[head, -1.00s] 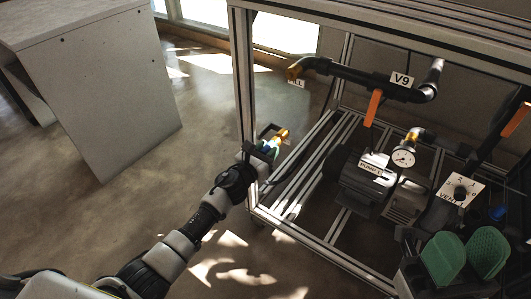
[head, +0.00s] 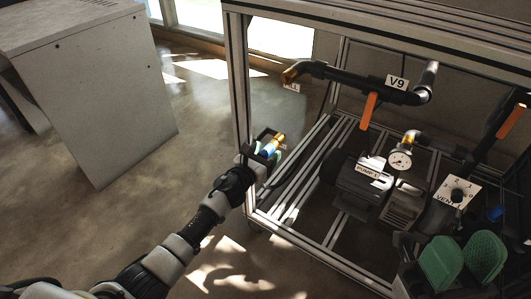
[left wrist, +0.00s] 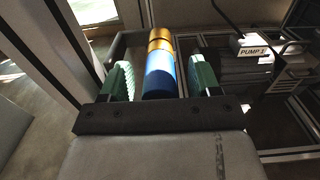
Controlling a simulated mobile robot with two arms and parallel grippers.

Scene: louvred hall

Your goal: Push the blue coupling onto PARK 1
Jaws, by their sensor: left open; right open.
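The blue coupling (head: 267,150) is a short blue cylinder at the rack's left front post. In the left wrist view the blue coupling (left wrist: 160,78) lies in line with a gold piece (left wrist: 159,42) at its far end; I cannot tell how far they overlap. My left gripper (head: 266,153) is open, its green pads on either side of the coupling with a gap at each side, as the left wrist view (left wrist: 161,80) shows. No PARK 1 lettering is readable. My right gripper (head: 464,260) is open and empty at the lower right.
A dark bracket (left wrist: 119,42) surrounds the gold piece. The rack post (head: 239,90) stands close to my left gripper. A pump (head: 360,180), a gauge (head: 401,160) and a V9 pipe with an orange lever (head: 369,110) are inside the rack. A grey cabinet (head: 95,100) stands left, with free floor between.

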